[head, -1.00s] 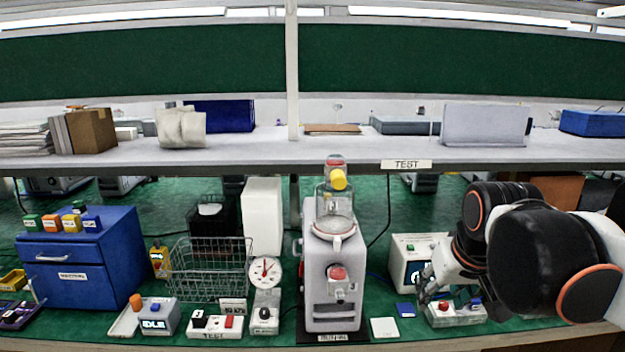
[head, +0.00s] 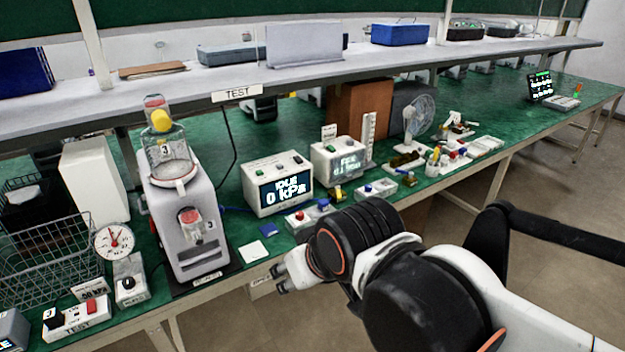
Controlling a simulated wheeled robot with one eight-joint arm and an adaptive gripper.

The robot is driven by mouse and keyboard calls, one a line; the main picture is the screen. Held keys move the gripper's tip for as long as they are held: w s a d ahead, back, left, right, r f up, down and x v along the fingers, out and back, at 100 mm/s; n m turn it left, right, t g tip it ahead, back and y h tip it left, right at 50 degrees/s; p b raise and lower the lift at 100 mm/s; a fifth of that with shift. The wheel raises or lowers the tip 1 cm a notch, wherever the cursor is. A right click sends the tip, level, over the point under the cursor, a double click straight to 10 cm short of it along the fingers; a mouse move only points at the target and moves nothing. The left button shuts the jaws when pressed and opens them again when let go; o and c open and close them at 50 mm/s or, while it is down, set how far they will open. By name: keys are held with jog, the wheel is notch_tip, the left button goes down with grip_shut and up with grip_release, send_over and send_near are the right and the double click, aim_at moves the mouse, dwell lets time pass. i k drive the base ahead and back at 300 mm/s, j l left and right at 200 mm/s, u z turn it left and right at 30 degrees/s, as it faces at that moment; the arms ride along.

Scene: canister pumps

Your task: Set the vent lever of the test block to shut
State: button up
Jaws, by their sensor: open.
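The low pale block with a red knob and a blue part, which looks like the test block (head: 294,222), sits near the front edge of the green bench, in front of the gauge box reading IDLE 0 kPa (head: 278,190). My arm stands in front of its lower right part. The vent lever's position is too small to make out. My gripper (head: 278,280) is open and empty, pointing left, in front of the bench edge and lower in the picture than the block. It appears apart from the block.
A second display box (head: 340,160) and a fan (head: 418,115) stand to the right. Floor (head: 540,190) is open at the right.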

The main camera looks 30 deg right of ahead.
aim_at(337, 188)
jog(key=i+l, duration=0.3)
jog(key=l, duration=0.15)
jog(key=i+l, duration=0.25)
jog(key=l, duration=0.15)
jog(key=i+l, duration=0.3)
jog(key=l, duration=0.15)
